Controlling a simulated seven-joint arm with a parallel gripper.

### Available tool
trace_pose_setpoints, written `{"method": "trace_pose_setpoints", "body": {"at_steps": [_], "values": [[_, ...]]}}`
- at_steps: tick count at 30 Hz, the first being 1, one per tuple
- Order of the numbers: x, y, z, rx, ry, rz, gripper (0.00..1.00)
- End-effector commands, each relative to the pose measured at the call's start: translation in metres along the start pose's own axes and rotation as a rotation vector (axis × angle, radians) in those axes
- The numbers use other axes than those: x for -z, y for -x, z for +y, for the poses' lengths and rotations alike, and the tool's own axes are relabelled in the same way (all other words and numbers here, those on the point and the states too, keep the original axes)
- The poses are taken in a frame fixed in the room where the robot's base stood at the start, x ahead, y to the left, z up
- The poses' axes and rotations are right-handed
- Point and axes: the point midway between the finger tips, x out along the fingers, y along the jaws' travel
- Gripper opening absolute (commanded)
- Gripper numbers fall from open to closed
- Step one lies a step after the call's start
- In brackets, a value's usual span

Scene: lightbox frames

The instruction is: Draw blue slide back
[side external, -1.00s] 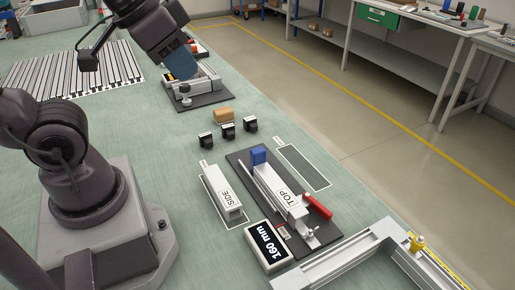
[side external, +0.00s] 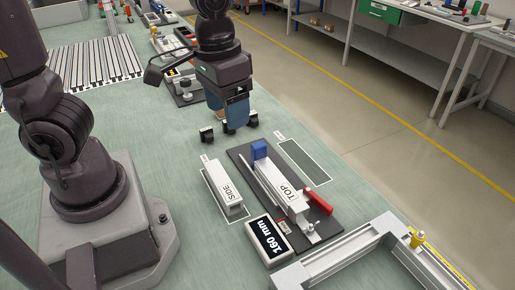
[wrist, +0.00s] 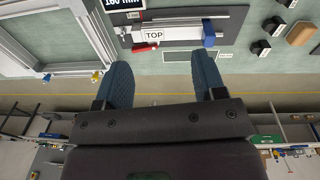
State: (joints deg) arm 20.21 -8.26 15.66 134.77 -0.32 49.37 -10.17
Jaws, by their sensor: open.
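The blue slide (side external: 259,149) sits at the far end of a pale rail labelled TOP (side external: 289,189), on a dark base plate (side external: 322,205) with a red handle (side external: 318,202). In the wrist view the blue slide (wrist: 209,33) is at the right end of the TOP rail (wrist: 155,34), and the red handle (wrist: 143,48) is below it. My gripper (side external: 228,115) points down behind the slide, near the small black blocks, apart from the slide. Its two blue fingers are spread with nothing between them; they also show in the wrist view (wrist: 161,65).
A block labelled SIDE (side external: 225,190) lies left of the plate. A 160 mm display (side external: 268,240) stands in front. Small black blocks (side external: 207,134) are near my fingers. A tan block (wrist: 300,33) shows in the wrist view. A pale frame (side external: 345,258) lies front right.

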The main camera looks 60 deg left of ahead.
Motion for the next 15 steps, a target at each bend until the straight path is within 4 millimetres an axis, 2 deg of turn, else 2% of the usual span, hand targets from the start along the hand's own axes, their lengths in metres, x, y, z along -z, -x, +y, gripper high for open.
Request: {"method": "trace_pose_setpoints", "body": {"at_steps": [1, 4, 9, 12, 15], "values": [[0.008, -0.016, 0.0, 0.032, 0.06, -0.045, 0.64], [0.023, -0.044, -0.004, 0.11, 0.224, -0.09, 0.64], [0.051, -0.086, -0.02, 0.286, 0.547, -0.068, 0.64], [0.07, -0.105, -0.034, 0.388, 0.763, 0.014, 0.64], [0.09, -0.113, -0.047, 0.442, 0.986, 0.129, 0.64]]}}
